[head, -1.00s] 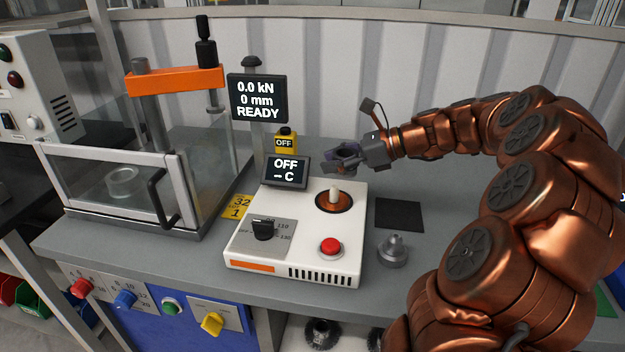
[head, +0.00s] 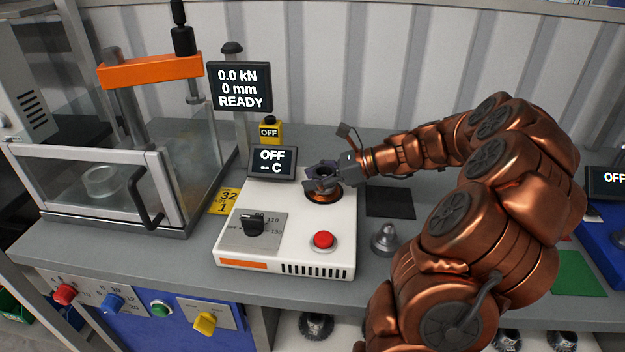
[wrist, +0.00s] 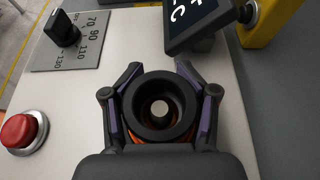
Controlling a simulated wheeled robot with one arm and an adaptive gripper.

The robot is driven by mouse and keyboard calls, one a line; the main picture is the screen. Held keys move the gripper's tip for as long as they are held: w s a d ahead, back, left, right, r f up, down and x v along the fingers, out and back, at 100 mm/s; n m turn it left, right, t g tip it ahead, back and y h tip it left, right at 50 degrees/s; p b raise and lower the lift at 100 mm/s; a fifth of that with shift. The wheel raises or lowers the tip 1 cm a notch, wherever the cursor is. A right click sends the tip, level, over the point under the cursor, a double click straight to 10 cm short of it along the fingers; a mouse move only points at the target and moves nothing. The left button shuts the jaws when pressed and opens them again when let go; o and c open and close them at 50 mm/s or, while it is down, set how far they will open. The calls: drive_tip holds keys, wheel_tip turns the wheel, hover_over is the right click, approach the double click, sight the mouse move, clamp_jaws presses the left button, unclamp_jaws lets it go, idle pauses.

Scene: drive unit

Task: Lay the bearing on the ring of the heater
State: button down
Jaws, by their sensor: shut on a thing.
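My gripper (head: 318,178) is over the orange ring (head: 322,198) on the white heater (head: 285,220). In the wrist view, my gripper (wrist: 158,70) is shut on the dark round bearing (wrist: 136,92), a finger on each side. The bearing lies about level. The heater's pale centre pin (wrist: 160,109) shows through the bearing's hole, near its middle. Some orange of the ring (wrist: 188,139) shows below the bearing. I cannot tell whether the bearing touches the ring. The heater's display (head: 272,162) reads OFF.
The heater's red button (head: 323,241) and black dial (head: 254,225) are at its front. A grey stepped metal part (head: 385,239) and a dark square pad (head: 390,202) lie to the right. A glass-guarded press (head: 100,190) stands left. A yellow OFF tag block (head: 270,131) stands behind the display.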

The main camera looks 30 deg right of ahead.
drive_tip(key=shift+f, duration=0.25)
drive_tip(key=shift+c, duration=1.5)
unclamp_jaws()
drive_tip(key=shift+f, duration=0.15)
drive_tip(key=b+v, duration=0.1)
drive_tip(key=v, duration=1.1)
